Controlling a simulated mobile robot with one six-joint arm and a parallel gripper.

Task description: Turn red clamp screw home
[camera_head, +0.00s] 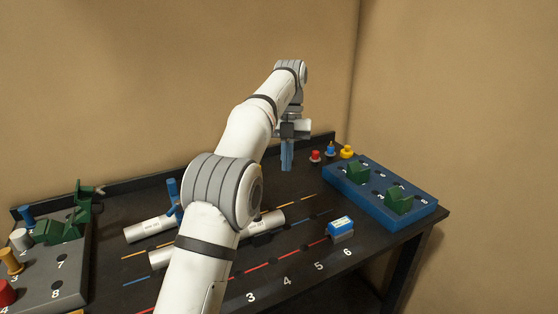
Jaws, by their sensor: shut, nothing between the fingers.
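A small red knob (315,156) stands on the black table near its back edge, the first of a short row of coloured knobs; it may be the red clamp screw. A larger red piece (6,293) is cut off at the left edge on the grey board. My gripper (287,166) hangs at the end of the outstretched arm, blue fingers pointing down, just left of the small red knob in the picture. The fingers look shut and empty. Whether they touch anything below is unclear. My arm hides part of the table's middle.
Blue (331,149) and yellow (347,152) knobs stand beside the red one. A blue board (400,217) with green blocks is at right; a grey board (68,293) with pegs is at left.

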